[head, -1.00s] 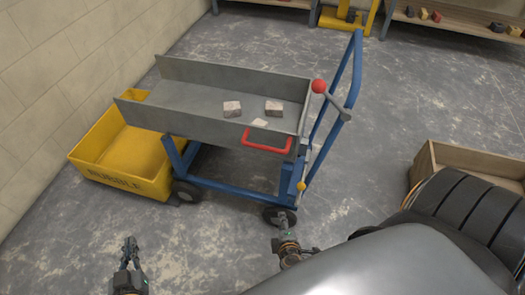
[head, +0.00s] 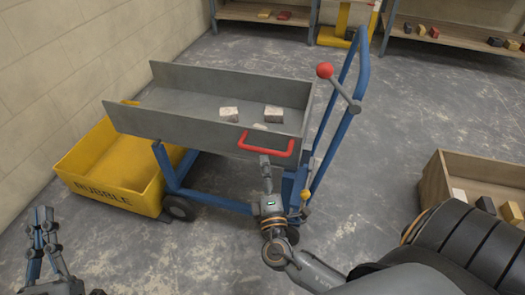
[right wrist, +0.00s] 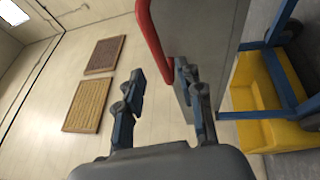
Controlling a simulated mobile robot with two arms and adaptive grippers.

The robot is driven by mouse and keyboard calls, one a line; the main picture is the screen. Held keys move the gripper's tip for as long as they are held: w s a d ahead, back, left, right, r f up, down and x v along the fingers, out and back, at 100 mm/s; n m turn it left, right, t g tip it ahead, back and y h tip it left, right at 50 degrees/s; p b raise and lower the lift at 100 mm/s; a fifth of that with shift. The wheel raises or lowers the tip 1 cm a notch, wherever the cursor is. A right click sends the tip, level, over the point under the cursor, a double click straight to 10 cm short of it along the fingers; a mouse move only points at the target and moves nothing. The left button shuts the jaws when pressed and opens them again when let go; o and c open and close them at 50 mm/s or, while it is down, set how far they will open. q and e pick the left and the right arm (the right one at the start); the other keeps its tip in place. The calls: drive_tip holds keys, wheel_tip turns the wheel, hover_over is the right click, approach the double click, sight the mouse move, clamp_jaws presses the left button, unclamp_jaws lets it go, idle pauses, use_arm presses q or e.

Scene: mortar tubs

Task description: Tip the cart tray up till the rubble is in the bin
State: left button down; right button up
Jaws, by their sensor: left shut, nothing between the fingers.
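The grey cart tray (head: 165,125) lies about level on its blue cart. Pale rubble chunks (head: 229,113) rest in it towards the right end, with a flatter piece partly hidden behind the near wall. A red handle (head: 265,150) is on the near wall. The yellow bin (head: 115,190), marked RUBBLE, stands at the tray's left end; no rubble shows in it. My right gripper (head: 265,165) is at the handle. In the right wrist view its fingers (right wrist: 160,75) are apart, with the red handle (right wrist: 150,35) near their tips. My left gripper (head: 45,225) is shut and empty at lower left.
A red-knobbed lever (head: 325,71) stands beside the blue push bar (head: 345,120) at the cart's right end. A wooden crate (head: 432,180) with blocks is at right. Shelves stand at the back. A block wall (head: 60,70) runs along the left.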

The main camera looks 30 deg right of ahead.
sight(263, 149)
drive_tip(key=x, duration=0.6)
drive_tip(key=shift+w+d, duration=0.1)
drive_tip(key=shift+w, duration=0.05)
drive_tip(key=shift+c, duration=0.2)
clamp_jaws()
